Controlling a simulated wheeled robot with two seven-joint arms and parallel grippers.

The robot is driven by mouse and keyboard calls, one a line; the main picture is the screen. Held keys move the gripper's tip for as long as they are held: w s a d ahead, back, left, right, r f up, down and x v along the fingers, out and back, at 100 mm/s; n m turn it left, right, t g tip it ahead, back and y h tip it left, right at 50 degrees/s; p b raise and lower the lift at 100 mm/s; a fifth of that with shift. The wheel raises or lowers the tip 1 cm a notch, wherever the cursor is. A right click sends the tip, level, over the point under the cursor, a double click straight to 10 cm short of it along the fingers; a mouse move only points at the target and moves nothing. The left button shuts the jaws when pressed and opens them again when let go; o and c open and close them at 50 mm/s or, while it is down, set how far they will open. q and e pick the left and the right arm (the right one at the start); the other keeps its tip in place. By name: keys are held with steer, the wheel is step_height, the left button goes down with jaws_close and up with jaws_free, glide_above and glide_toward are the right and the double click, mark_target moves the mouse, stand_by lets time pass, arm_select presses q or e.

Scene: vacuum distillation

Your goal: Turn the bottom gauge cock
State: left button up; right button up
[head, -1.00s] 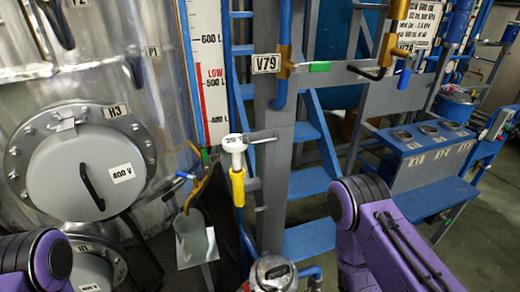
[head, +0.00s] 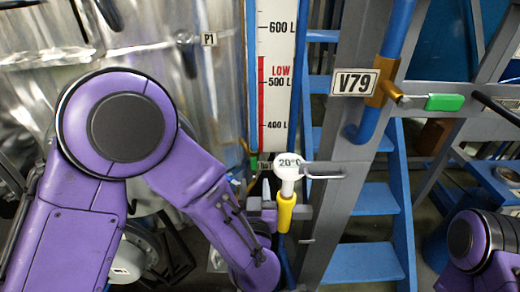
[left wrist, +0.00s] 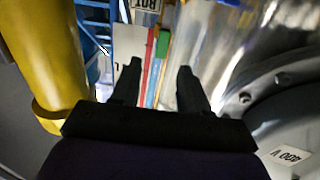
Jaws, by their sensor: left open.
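The level gauge (head: 277,75) is a white scale with a red LOW band. At its foot are a small green piece (head: 253,163) and a dark tag (head: 265,165), where the bottom gauge cock sits; my left arm and gripper partly hide this area. In the left wrist view the green piece (left wrist: 163,43) and an upside-down BOT tag (left wrist: 148,4) show beyond my left gripper (left wrist: 158,78). Its two black fingers are apart with nothing gripped between them. The cock's handle is not clear. My right gripper is out of frame; only its arm shows.
A white-headed thermometer (head: 288,172) with a yellow sleeve (head: 285,212) stands close right of the gauge foot. A yellow cylinder (left wrist: 45,60) is close by at the left of the wrist view. A grey post with the V79 tag (head: 354,82) stands right.

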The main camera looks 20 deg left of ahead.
mark_target(254, 163)
arm_select(q)
steer(key=p+x, duration=0.2)
steer(key=x, duration=0.7)
steer(key=shift+w+a+r, duration=0.15)
steer(key=shift+w+a, duration=0.15)
steer(key=shift+w, duration=0.05)
jaws_close()
